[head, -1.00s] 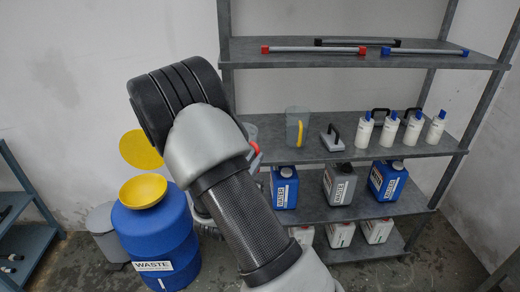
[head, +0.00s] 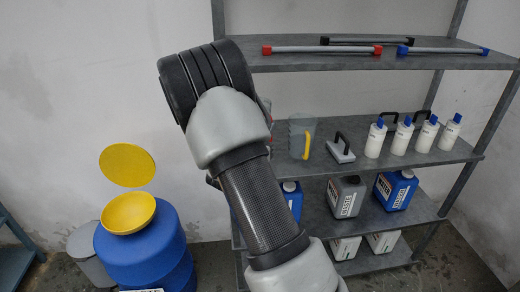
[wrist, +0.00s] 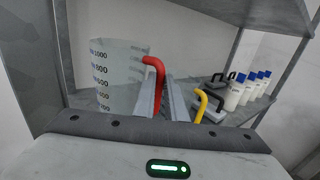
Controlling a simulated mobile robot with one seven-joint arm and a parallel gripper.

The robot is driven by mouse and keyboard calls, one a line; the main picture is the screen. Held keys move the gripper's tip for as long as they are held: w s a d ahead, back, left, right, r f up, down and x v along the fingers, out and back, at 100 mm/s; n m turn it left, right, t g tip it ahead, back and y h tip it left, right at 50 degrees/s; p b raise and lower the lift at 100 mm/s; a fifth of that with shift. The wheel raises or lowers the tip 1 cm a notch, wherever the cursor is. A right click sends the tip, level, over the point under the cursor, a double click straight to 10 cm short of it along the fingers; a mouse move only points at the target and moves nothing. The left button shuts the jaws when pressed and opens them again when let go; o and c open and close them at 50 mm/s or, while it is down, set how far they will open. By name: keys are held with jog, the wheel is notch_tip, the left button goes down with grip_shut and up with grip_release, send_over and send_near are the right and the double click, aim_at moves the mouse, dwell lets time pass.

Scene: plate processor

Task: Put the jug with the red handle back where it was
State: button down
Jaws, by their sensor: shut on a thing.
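The clear jug with the red handle (wrist: 120,75) stands about upright at the left of the wrist view, its measuring marks facing me. My gripper (wrist: 167,92) is shut on its red handle (wrist: 157,75). In the head view my arm hides the gripper and most of this jug; only a sliver shows beside the arm. A similar jug with a yellow handle (head: 301,136) stands on the middle shelf (head: 390,170), right of my arm; its yellow handle also shows in the wrist view (wrist: 203,105). I cannot tell whether the held jug touches the shelf.
A grey block with a black handle (head: 341,150) and several white bottles with blue caps (head: 400,138) stand farther right on that shelf. Canisters (head: 346,197) are below, rods (head: 322,50) above. A blue waste barrel (head: 150,250) with a yellow funnel stands left.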

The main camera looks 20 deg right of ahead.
notch_tip(320, 180, down, 7)
dwell(0.4)
jog(key=shift+f+b, duration=0.25)
jog(key=shift+b, duration=0.1)
jog(key=c, duration=1.8)
grip_release()
jog(key=shift+r, duration=0.1)
